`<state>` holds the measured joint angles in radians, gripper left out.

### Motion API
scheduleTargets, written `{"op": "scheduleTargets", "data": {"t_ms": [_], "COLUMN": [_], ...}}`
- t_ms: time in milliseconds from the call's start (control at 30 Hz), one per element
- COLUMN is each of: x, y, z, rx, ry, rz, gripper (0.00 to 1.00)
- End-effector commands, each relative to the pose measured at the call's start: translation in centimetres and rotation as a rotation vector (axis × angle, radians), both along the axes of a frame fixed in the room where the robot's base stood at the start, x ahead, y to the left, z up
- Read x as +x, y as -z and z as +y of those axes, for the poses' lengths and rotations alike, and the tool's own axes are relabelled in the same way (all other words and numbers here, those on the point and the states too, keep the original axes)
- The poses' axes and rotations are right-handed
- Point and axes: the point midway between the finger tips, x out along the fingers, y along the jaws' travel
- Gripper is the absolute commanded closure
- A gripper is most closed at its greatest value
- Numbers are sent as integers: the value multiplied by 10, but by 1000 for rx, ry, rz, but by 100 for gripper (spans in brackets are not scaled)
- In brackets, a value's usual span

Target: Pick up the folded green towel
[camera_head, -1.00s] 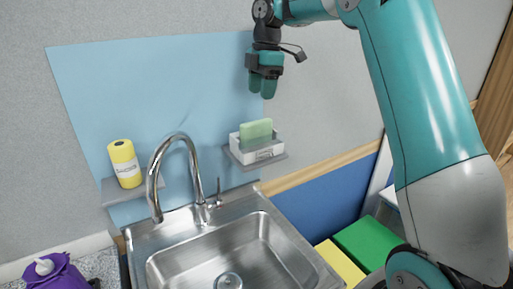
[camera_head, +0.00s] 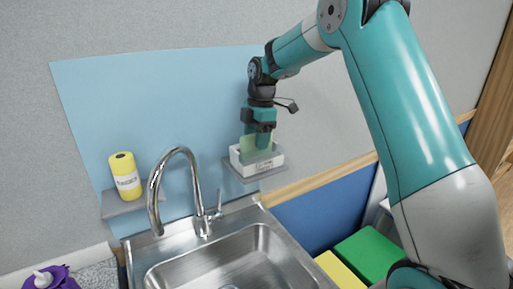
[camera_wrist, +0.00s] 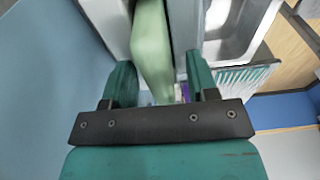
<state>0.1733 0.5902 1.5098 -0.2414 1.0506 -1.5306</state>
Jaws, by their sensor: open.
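The folded green towel (camera_head: 247,147) stands upright in a white holder (camera_head: 264,164) on a small grey wall shelf (camera_head: 238,173), right of the tap. My gripper (camera_head: 259,142) points down at the towel from above and partly hides it in the head view. In the wrist view the towel (camera_wrist: 152,45) lies between the two teal fingers of my open gripper (camera_wrist: 160,74). A gap shows on both sides of it, so the fingers look apart from the towel.
A curved metal tap (camera_head: 168,165) and a steel sink (camera_head: 235,252) are left of and below the shelf. A yellow roll (camera_head: 125,177) stands on another shelf (camera_head: 118,207) at the left. Green (camera_head: 368,255) and yellow (camera_head: 338,268) blocks lie at lower right. The wall is close behind.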

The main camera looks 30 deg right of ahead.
Motion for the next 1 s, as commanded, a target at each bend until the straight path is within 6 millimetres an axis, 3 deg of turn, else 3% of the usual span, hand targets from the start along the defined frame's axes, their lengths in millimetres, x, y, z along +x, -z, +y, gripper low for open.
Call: {"op": "scheduleTargets", "data": {"t_ms": [800, 1000], "x": [0, 0], "y": [5, 5], "z": [0, 0], "rx": [0, 0], "ry": [0, 0], "rz": [0, 0], "gripper": [47, 93]}}
